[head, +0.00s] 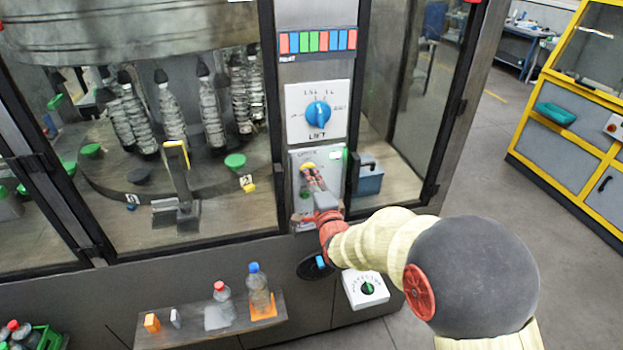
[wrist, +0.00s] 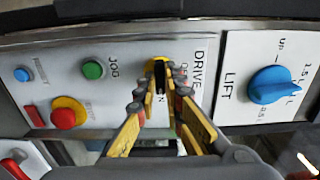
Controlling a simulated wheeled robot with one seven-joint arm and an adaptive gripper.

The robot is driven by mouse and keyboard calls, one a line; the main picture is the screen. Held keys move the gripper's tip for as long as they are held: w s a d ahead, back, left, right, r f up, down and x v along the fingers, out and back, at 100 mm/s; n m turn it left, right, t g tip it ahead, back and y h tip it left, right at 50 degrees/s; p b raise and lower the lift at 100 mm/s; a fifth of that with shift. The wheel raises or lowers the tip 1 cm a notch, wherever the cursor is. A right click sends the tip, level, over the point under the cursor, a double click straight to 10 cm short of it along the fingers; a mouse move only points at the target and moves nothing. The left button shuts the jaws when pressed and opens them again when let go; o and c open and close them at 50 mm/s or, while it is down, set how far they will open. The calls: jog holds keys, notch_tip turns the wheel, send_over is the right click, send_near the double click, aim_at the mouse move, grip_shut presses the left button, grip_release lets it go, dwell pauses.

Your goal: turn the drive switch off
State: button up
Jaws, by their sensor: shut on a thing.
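The drive switch (wrist: 160,68) is a black handle on a yellow round base, on the white panel marked DRIVE in the wrist view. In the head view its yellow base (head: 308,166) shows just beyond the fingertips. My gripper (wrist: 161,92) is shut on the black handle, with a finger on either side. It also shows in the head view (head: 311,175), reaching up to the panel from below. The fingers hide part of the handle and of the lettering around it, so I cannot tell its setting.
On the same panel are a green JOG button (wrist: 93,70), a red button on yellow (wrist: 66,115) and a blue button (wrist: 22,74). The blue LIFT knob (head: 318,114) sits directly above. A shelf with bottles (head: 212,318) juts out below left.

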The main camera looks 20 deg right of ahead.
jog(key=shift+f+n+b, duration=0.15)
jog(key=shift+n+b, duration=0.25)
jog(key=shift+b, duration=0.25)
grip_shut()
jog(key=shift+n+b, duration=8.6)
jog(key=shift+b, duration=0.8)
jog(key=o, duration=0.7)
grip_release()
jog(key=shift+c, duration=0.2)
jog(key=shift+o, duration=0.3)
